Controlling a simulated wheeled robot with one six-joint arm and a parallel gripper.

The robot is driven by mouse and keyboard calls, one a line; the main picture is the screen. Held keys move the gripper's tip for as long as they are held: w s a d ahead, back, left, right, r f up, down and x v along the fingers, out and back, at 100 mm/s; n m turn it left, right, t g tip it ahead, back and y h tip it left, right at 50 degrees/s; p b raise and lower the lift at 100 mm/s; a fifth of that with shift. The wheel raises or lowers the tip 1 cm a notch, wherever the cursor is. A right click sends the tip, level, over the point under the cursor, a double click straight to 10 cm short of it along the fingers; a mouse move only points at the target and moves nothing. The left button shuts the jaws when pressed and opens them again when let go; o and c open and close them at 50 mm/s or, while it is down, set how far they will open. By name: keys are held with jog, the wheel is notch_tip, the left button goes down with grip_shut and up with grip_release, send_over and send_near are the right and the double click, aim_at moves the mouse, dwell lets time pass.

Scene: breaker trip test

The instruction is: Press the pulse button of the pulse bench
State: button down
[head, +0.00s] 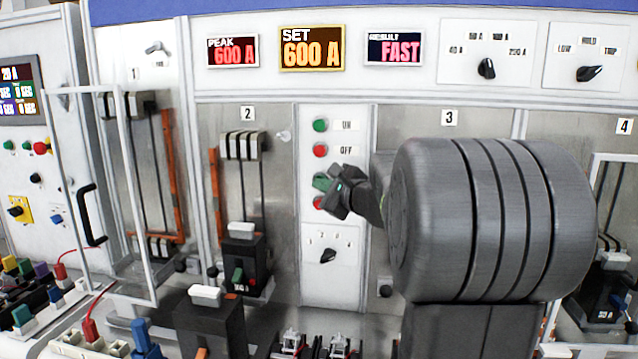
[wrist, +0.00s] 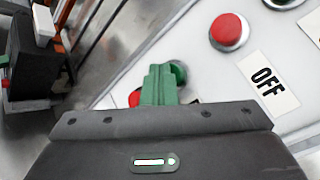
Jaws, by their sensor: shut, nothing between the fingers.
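The pulse bench has a white button column (head: 336,285) between bays 2 and 3. On it are a green ON button (head: 320,125), a red OFF button (head: 320,150), which also shows in the wrist view (wrist: 229,31), and a lower pair of green and red buttons. My gripper (head: 325,184) is shut and empty at the lower pair. In the wrist view its green fingers (wrist: 160,72) overlap the lower green button (wrist: 179,70) and partly hide it. The lower red button (wrist: 135,98) peeks out beside them. I cannot tell whether the fingertips touch. The lower pair's labels are hidden or unreadable.
Displays above read PEAK 600 A (head: 232,51), SET 600 A (head: 312,49) and RESULT FAST (head: 393,49). A rotary knob (head: 328,256) sits below the buttons. A breaker (head: 244,262) stands in bay 2. An open clear door (head: 110,195) stands at left. My arm hides much of bay 3.

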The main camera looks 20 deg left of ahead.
jog(key=shift+s+d, duration=0.25)
jog(key=shift+s, duration=0.6)
jog(key=s, duration=0.2)
jog(key=s+d+b, duration=0.1)
jog(key=s, duration=0.2)
jog(key=shift+w, duration=0.1)
dwell(0.5)
jog(key=s, duration=0.2)
jog(key=s+d, duration=0.1)
jog(key=shift+s, duration=0.4)
dwell(0.4)
jog(key=shift+w+p, duration=0.1)
jog(key=shift+p, duration=0.2)
